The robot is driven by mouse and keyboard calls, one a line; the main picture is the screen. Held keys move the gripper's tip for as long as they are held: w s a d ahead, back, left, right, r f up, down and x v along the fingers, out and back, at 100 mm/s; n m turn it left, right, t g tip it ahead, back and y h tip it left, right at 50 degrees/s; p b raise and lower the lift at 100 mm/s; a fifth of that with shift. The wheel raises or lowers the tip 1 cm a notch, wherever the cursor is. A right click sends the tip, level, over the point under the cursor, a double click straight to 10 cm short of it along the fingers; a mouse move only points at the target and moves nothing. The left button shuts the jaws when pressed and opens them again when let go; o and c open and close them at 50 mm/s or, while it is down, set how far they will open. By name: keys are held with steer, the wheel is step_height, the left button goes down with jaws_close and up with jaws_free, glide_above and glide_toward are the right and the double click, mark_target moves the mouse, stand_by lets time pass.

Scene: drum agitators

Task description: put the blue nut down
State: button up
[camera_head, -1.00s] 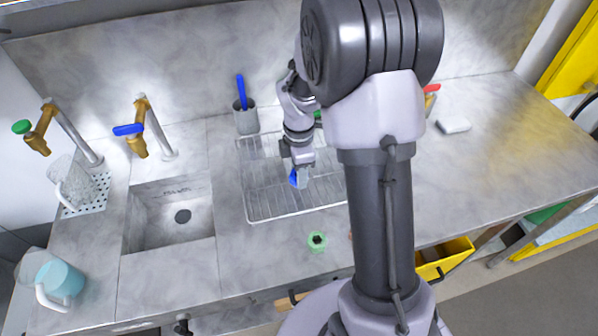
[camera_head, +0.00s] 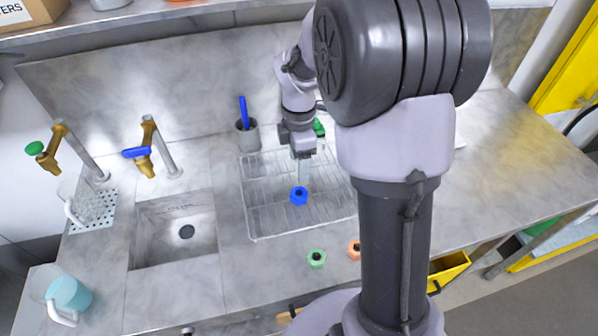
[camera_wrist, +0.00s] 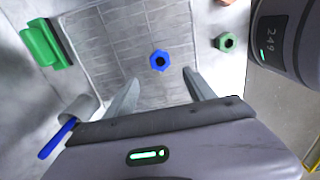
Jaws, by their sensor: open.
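The blue nut (camera_head: 299,196) lies on the wire drying rack (camera_head: 262,218), toward its front. In the wrist view the blue nut (camera_wrist: 159,61) lies flat on the rack (camera_wrist: 112,22), its hole showing, beyond the fingertips. My gripper (camera_head: 304,178) is above and behind the nut in the head view. In the wrist view my gripper (camera_wrist: 160,82) has its two fingers wide apart with nothing between them. The nut is apart from both fingers.
A green nut (camera_head: 316,259) and an orange nut (camera_head: 354,250) lie on the counter in front of the rack. A grey cup with a blue-handled brush (camera_head: 246,134) stands behind the rack. The sink (camera_head: 175,232) is left. A green object (camera_wrist: 46,43) stands beside the rack.

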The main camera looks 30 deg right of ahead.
steer(key=s+a+r+m+t, duration=0.2)
steer(key=s+a+r+m, duration=0.3)
steer(key=r, duration=0.3)
steer(key=s+a+r+m+t+y, duration=0.1)
steer(key=s+a+r+m+t, duration=0.1)
steer(key=s+m, duration=0.5)
steer(key=s+a+r+m+t+y, duration=0.1)
steer(key=s+a+r+m, duration=0.3)
steer(key=s+a+m, duration=0.2)
steer(key=shift+s+m+t, duration=0.4)
steer(key=shift+s+m, duration=0.3)
steer(key=shift+m, duration=0.4)
steer(key=shift+a, duration=0.1)
